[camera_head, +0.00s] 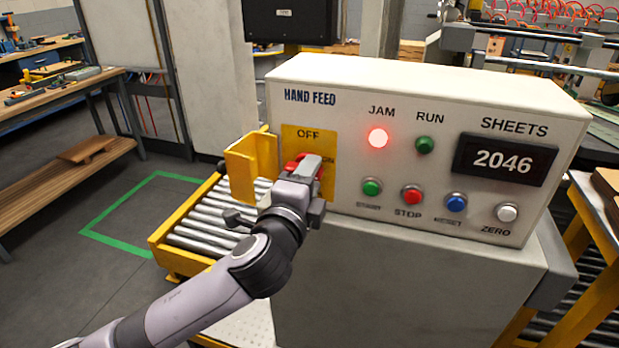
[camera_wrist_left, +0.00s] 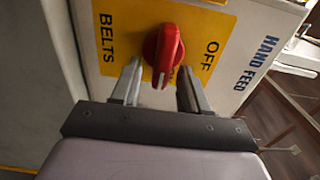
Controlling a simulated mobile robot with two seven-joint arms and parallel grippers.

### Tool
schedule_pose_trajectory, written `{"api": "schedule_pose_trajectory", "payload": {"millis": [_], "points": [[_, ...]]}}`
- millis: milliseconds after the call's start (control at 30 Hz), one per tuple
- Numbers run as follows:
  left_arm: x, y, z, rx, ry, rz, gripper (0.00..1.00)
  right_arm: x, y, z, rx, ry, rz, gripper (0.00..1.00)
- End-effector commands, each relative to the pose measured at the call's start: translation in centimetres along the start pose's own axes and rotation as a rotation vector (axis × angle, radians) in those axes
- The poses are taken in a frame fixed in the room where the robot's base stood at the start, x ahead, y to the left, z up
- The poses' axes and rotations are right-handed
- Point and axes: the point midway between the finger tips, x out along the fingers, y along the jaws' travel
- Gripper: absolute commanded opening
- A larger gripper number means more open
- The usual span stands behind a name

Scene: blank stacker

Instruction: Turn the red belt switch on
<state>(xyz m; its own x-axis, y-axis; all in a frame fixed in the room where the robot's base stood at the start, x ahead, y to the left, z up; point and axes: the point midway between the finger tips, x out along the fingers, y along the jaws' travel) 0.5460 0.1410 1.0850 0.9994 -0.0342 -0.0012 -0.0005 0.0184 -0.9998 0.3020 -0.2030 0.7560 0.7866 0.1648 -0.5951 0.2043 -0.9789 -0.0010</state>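The red belt switch (camera_head: 292,165) is a knob on a yellow plate (camera_head: 295,134) marked OFF above and ON at the right. In the left wrist view the red knob (camera_wrist_left: 164,52) has its bar running across the plate, one end on the ON side; the ON word is hidden there. My left gripper (camera_head: 314,163) is at the plate and covers part of the knob in the head view. In the left wrist view its fingers (camera_wrist_left: 160,88) are apart, one on each side of the knob's near end, with gaps visible. My right gripper is not in view.
The JAM lamp (camera_head: 378,138) glows red and the RUN lamp (camera_head: 424,145) is dull green. Several push buttons sit right of the switch, including the red STOP button (camera_head: 412,194). A yellow bracket (camera_head: 250,166) stands close left of my gripper, above the roller conveyor (camera_head: 205,222).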

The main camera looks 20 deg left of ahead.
Motion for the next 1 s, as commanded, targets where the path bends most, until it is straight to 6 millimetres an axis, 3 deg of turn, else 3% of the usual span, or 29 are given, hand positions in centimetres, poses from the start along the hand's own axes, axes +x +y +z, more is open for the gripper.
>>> {"api": "schedule_pose_trajectory", "payload": {"millis": [267,700,1000], "points": [[-0.3,0.0,0.0,-0.002,0.0,0.0,0.45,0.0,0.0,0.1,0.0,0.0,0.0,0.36],[-5.7,0.1,0.0,-0.002,0.001,0.0,0.45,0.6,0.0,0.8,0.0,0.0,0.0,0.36],[-7.2,0.0,0.0,0.0,-0.001,0.0,0.45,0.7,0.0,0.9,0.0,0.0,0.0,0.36]]}}
